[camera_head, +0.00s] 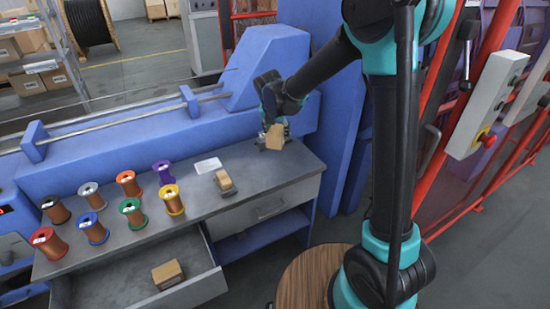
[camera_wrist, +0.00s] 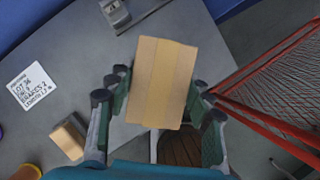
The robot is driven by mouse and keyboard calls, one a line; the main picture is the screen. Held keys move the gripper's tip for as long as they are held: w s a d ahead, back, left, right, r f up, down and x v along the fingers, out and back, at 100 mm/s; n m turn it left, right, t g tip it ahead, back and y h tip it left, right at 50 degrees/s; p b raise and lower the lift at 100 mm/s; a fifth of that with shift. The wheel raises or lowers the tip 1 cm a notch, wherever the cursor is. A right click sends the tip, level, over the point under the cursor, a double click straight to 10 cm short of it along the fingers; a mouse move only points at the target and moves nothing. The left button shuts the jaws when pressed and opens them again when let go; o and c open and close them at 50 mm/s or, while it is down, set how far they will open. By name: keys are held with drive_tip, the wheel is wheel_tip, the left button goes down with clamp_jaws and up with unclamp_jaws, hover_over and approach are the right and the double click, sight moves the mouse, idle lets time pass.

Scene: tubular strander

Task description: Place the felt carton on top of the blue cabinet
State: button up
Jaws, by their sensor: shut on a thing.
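My gripper (camera_head: 272,132) is shut on a small tan carton (camera_head: 275,139) above the right back end of the grey bench. In the wrist view, the carton (camera_wrist: 162,75) is between the fingers of my gripper (camera_wrist: 160,92), with a paler strip down its top. No writing on it is legible, so I cannot confirm it is the felt carton. A second carton (camera_head: 224,181) lies on the bench, and a third (camera_head: 167,274) is in the open drawer. A blue cabinet-like housing (camera_head: 262,68) stands behind my gripper; I cannot tell whether it is the named cabinet.
Several coloured wire spools (camera_head: 131,212) stand on the left of the bench (camera_head: 260,170). A white label card (camera_head: 207,165) lies near the middle. The open drawer (camera_head: 110,285) juts out in front. Red fencing (camera_head: 478,170) and a control box (camera_head: 487,105) are at right.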

sight(274, 140)
wheel_tip(274, 140, down, 12)
drive_tip(key=shift+r, duration=0.2)
drive_tip(key=shift+f, duration=0.1)
idle(0.3)
drive_tip(key=o, duration=1.2)
drive_tip(key=shift+o, duration=0.2)
drive_tip(key=v, duration=1.2)
